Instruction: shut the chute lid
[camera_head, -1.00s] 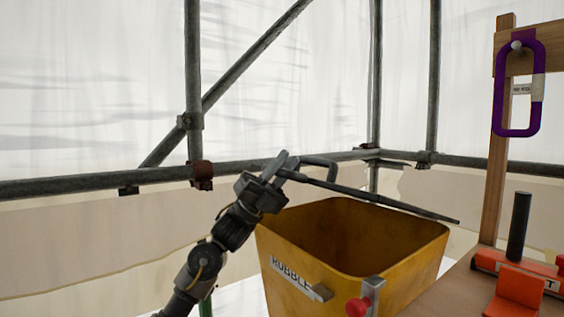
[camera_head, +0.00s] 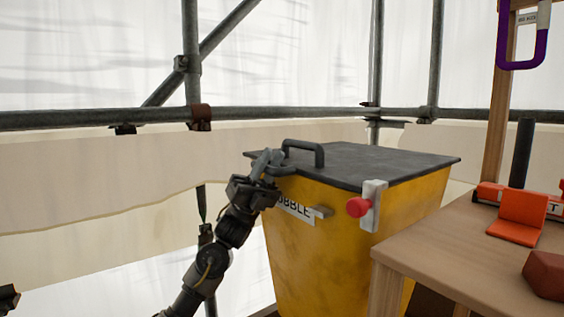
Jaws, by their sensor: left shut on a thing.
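The dark grey chute lid (camera_head: 375,162) lies across the top of the yellow rubble chute (camera_head: 330,232), and its edge looks level with the rim. A bar handle (camera_head: 304,147) stands up from the lid's left part. My left gripper (camera_head: 264,163) is at the lid's near left corner, shut on the lid's edge; its fingers hide the exact grip. A red knob (camera_head: 358,207) on a metal bracket (camera_head: 374,203) sits at the chute's front right corner, with the bracket's top at the lid edge.
A wooden bench (camera_head: 450,255) stands at the right, close to the chute, with an orange holder (camera_head: 519,215), a dark upright rod (camera_head: 521,153) and a brick (camera_head: 544,275). A purple loop (camera_head: 522,60) hangs on a wooden post. Scaffold tubes (camera_head: 90,117) run behind.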

